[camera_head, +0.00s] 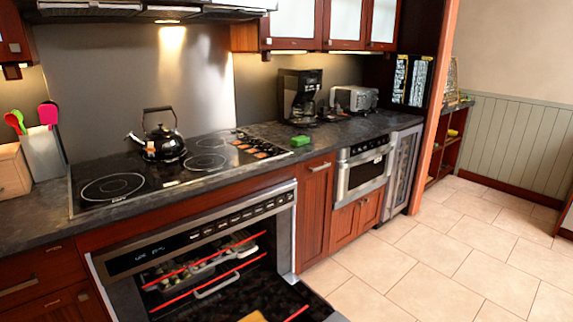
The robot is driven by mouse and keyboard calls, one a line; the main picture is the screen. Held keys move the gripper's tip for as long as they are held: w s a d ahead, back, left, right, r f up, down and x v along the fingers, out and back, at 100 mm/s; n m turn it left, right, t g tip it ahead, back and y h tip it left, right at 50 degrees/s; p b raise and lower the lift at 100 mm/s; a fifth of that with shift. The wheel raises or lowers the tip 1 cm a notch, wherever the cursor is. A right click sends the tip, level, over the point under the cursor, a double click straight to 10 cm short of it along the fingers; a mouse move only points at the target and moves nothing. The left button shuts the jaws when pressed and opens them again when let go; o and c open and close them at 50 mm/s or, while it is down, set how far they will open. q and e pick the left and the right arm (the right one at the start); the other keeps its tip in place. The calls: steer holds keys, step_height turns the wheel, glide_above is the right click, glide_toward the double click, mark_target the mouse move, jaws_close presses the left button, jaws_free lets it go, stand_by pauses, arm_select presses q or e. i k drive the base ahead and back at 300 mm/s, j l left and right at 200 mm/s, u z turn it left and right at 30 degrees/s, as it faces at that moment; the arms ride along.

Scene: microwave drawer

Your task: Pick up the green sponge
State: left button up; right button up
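The green sponge (300,141) lies on the dark stone countertop (330,133), just right of the cooktop and near the counter's front edge. It is small in the head view and fully visible. Nothing touches it from above. Neither of my grippers shows in the head view, so their state and their distance from the sponge cannot be seen.
A black kettle (162,136) stands on the cooktop (115,187). A coffee maker (298,97) and a toaster oven (355,99) stand behind the sponge. The oven (190,240) below is open, its door lowered into the floor space. Tiled floor (450,250) is clear at right.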

mark_target(302, 141)
steer(key=i+l+z, duration=1.25)
steer(key=i+z, duration=0.45)
steer(key=i+u, duration=0.15)
steer(key=i, duration=0.3)
steer(key=i+l+u, duration=0.15)
steer(key=i, duration=0.3)
steer(key=i+u, duration=0.15)
steer(key=i, duration=0.3)
steer(key=i+u, duration=0.3)
steer(key=u, duration=0.15)
steer(key=i+u, duration=0.25)
steer(key=u, duration=0.2)
steer(key=i+l+u, duration=0.25)
steer(key=u, duration=0.2)
steer(key=i+u, duration=0.2)
steer(key=u, duration=0.25)
steer(key=i+l+u, duration=0.1)
steer(key=u, duration=0.4)
steer(key=i+l+u, duration=0.15)
steer(key=u, duration=0.3)
steer(key=i+l, duration=0.05)
